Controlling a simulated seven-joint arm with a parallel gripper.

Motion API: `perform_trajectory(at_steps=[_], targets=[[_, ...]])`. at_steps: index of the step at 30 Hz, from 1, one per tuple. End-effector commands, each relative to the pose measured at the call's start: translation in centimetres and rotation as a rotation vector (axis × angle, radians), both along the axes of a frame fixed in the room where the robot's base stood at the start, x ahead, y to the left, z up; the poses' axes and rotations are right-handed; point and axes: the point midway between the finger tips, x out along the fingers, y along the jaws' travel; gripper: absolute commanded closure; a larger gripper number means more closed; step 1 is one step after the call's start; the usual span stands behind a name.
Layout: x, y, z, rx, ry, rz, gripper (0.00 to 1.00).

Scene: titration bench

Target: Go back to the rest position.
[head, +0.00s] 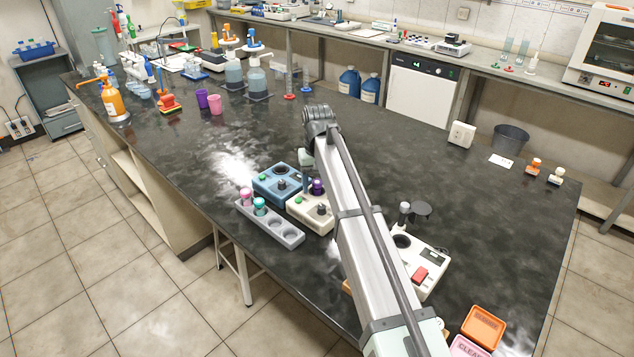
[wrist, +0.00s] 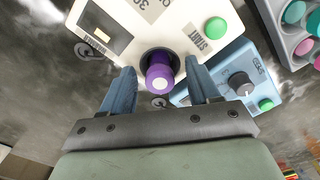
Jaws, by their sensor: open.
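My gripper (wrist: 160,74) is open, with one blue finger on each side of a purple-capped vial (wrist: 159,77). A gap shows between the vial and each finger. The vial sits at the dark round well of a cream device (wrist: 188,40) with a green START button. Whether it is fully seated I cannot tell. In the head view, my gripper (head: 307,178) is low over the bench and partly hidden by my arm. The purple cap (head: 318,187) shows beside it, above the cream device (head: 299,209).
A blue device (head: 270,187) stands close beside the cream one. A grey rack (head: 285,236) in front holds pink- and teal-capped vials. Another white device (head: 436,262) with a red part stands to the right of my arm. The bench behind my arm is mostly clear.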

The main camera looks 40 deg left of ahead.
Motion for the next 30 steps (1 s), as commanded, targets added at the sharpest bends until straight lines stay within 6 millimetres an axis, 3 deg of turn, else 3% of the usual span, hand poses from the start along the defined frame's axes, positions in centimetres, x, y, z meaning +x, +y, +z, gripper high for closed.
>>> perform_trajectory(at_steps=[7, 17, 30], targets=[[0.0, 0.0, 0.0, 0.000, 0.000, 0.000, 0.18], [0.0, 0.0, 0.2, 0.000, 0.000, 0.000, 0.18], [0.0, 0.0, 2.5, 0.001, -0.001, 0.000, 0.18]])
